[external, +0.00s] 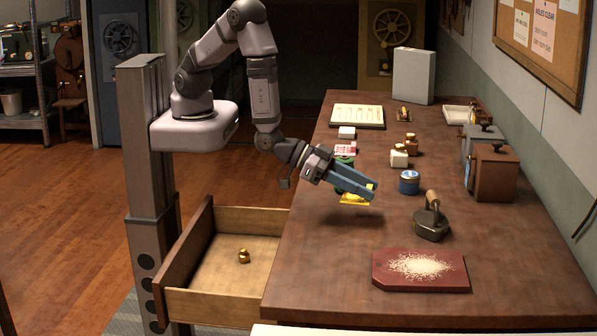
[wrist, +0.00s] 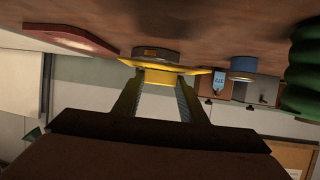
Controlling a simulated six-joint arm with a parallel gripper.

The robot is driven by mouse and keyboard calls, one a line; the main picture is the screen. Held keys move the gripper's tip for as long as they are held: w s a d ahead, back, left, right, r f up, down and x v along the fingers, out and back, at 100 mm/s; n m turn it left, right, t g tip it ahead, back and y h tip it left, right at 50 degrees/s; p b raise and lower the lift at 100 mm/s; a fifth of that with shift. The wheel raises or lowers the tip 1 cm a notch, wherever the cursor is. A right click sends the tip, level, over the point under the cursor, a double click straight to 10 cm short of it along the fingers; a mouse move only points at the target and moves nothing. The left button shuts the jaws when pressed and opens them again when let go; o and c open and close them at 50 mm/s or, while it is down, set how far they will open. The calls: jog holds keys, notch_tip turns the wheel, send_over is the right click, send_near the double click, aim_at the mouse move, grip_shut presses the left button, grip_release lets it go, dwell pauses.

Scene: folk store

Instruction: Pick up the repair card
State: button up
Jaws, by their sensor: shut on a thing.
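A flat yellow card (external: 354,203), which I take to be the repair card, shows at the blue fingers of my gripper (external: 366,192). In the wrist view the yellow card (wrist: 166,68) lies across the tips of my gripper (wrist: 161,78), between the two fingers. My gripper is shut on it. A dark shadow lies on the table below, and the card seems to be just above the tabletop. The fingers hide part of the card in the external view, so its writing cannot be read.
A dark iron (external: 431,224) and a blue tin (external: 409,184) stand to the right. A red board (external: 385,277) with pale grains lies in front. Small boxes and a green object (external: 344,161) stand behind my gripper. An open drawer (external: 185,253) holds a brass weight (external: 244,256).

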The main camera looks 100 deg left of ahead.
jog(key=shift+r, duration=2)
